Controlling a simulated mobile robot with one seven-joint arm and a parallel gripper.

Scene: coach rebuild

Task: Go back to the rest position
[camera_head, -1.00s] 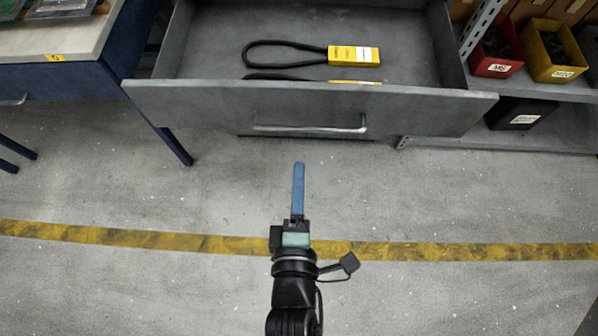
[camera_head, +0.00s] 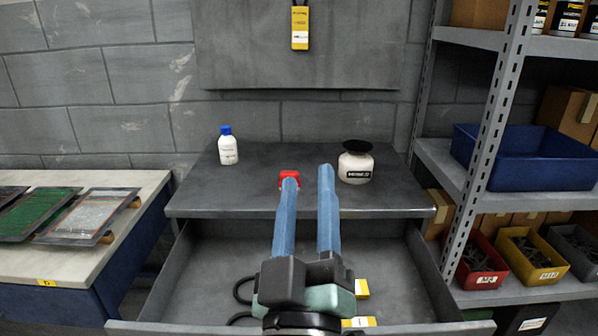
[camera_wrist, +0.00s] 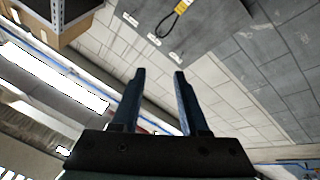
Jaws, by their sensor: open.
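My gripper (camera_head: 308,172) shows in the head view with its two blue fingers apart and nothing between them. It is raised in front of the grey cabinet, and its fingers overlap the cabinet top (camera_head: 260,202) and the open drawer (camera_head: 205,270) in the picture. In the wrist view my gripper (camera_wrist: 160,72) is also open and empty, facing the upper wall and ceiling. In the drawer lie black loops with yellow tags (camera_head: 361,289), partly hidden behind my gripper.
A white bottle with a blue cap (camera_head: 228,148), a red object (camera_head: 288,176) and a white jar (camera_head: 356,164) stand on the cabinet. A yellow tag (camera_head: 300,28) hangs on the wall board. A workbench (camera_head: 105,252) stands left, and shelving with bins (camera_head: 520,158) stands right.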

